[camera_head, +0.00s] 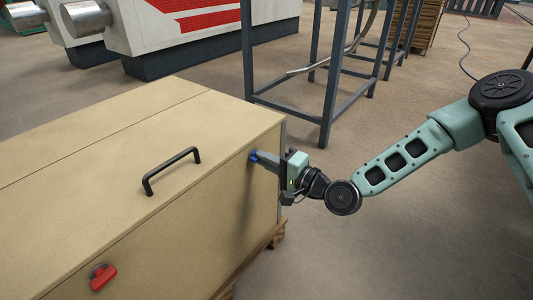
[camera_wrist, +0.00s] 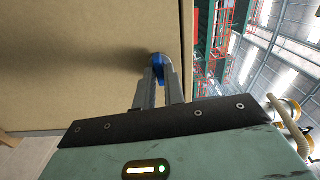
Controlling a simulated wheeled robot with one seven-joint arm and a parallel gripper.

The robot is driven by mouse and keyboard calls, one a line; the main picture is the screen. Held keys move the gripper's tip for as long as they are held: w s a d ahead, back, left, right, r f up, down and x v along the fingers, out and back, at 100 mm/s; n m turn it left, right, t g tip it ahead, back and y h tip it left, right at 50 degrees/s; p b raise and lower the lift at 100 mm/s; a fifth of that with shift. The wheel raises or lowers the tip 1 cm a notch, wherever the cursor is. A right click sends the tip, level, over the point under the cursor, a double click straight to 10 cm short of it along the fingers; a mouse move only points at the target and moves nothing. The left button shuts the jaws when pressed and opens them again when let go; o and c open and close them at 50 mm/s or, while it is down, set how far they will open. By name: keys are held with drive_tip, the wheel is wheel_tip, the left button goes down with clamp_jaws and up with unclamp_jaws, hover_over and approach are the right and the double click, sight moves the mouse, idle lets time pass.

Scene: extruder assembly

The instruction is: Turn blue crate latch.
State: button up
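The blue crate latch (camera_head: 253,156) is on the front face of the tan crate (camera_head: 190,228), near its right end and just below the lid edge. The arm's other parts leave only a little of it visible there. In the wrist view the blue latch (camera_wrist: 158,66) shows between the tips of my grey fingers. My gripper (camera_head: 260,160) reaches the crate face from the right. In the wrist view my gripper (camera_wrist: 159,76) has its two fingertips close against both sides of the latch, and it looks shut on it.
A red latch (camera_head: 103,276) is on the same face at the lower left. A black handle (camera_head: 172,170) stands up from the lid. A dark metal frame (camera_head: 326,105) stands behind the crate's right end. Open floor (camera_head: 390,240) lies to the right.

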drive_tip(key=o, duration=0.3)
drive_tip(key=shift+p+v, duration=0.35)
drive_tip(key=shift+v, duration=2.65)
